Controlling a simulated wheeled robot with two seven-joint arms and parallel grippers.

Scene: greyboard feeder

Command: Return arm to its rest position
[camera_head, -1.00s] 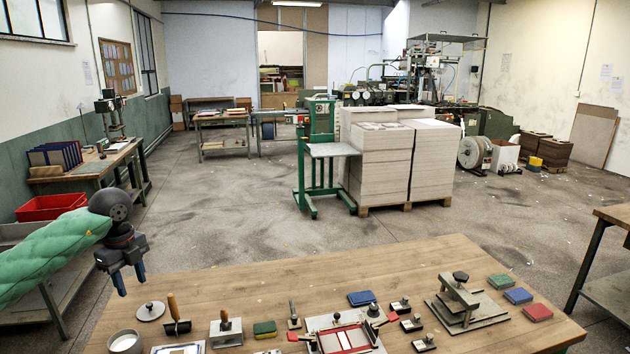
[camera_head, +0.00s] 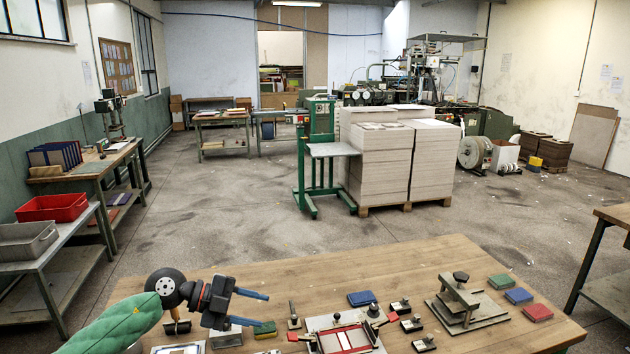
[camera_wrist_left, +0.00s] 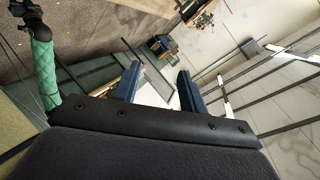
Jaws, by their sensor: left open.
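My left arm comes in from the lower left of the head view in its green sleeve. Its gripper (camera_head: 262,309) is open and empty, fingers pointing right, above the left part of the wooden table. In the left wrist view its two blue fingers (camera_wrist_left: 160,70) stand apart with nothing between them. A second green-sleeved arm of mine (camera_wrist_left: 42,70) shows at the left of that view. The dark end of that arm is small and cut off at the top edge, so its jaws cannot be read.
The wooden table (camera_head: 400,262) carries a red-and-white framed fixture (camera_head: 345,338), a press-like metal tool (camera_head: 462,300), a blue block (camera_head: 361,298) and several small tools. My left gripper hides part of the tools at left. A red bin (camera_head: 52,207) stands on a side bench.

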